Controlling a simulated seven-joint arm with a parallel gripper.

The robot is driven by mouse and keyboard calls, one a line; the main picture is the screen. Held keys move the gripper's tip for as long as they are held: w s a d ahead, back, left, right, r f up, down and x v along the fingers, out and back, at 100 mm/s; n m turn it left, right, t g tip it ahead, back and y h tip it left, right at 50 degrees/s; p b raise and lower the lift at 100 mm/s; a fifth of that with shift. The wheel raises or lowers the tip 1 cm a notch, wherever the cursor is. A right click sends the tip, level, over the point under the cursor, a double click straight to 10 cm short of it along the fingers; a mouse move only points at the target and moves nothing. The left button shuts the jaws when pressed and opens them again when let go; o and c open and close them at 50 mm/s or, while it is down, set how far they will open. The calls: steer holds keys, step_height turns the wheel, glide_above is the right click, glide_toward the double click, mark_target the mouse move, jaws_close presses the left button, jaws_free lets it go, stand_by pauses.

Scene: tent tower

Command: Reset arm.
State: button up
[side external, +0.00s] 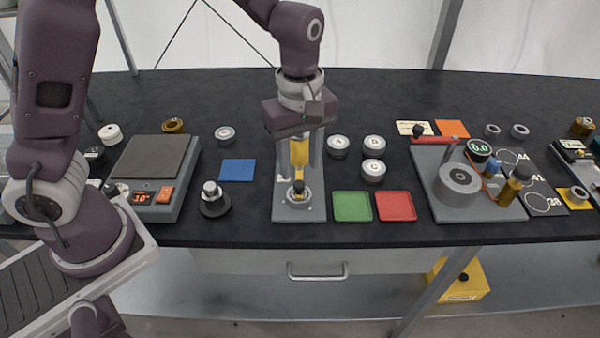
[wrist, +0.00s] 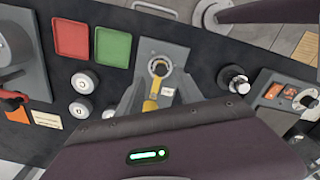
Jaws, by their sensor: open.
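My gripper (side external: 300,128) is above the grey fixture in the middle of the bench, pointing down. It is open, and nothing shows held in it. The grey fixture (side external: 283,208) has a round grey ring with a dark centre at its front and a yellow part behind it. The fixture also shows in the wrist view (wrist: 174,56), with the yellow part (wrist: 151,104) partly hidden by my gripper body.
A scale (side external: 150,175) and a dark-based knob (side external: 214,203) stand to the left. A grey device (side external: 440,205) stands farther right. The back of the bench is clear.

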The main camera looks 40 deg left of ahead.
mark_target(299, 183)
steer(key=shift+s+r, duration=0.1)
steer(key=shift+r, duration=1.45)
steer(key=s+a+r+m+t+h, duration=0.2)
steer(key=s+a+r+m, duration=0.1)
steer(key=s+r+m, duration=0.5)
steer(key=s+a+r+m+t+y, duration=0.1)
steer(key=s+a+m, duration=0.1)
steer(key=s, duration=0.3)
steer(key=s+a+r+m+t+y, duration=0.1)
steer(key=s+a+r+m+t, duration=0.1)
steer(key=s+m, duration=0.2)
steer(key=shift+s+r+t, duration=0.25)
steer(key=shift+s+t, duration=0.05)
steer(key=shift+s, duration=0.95)
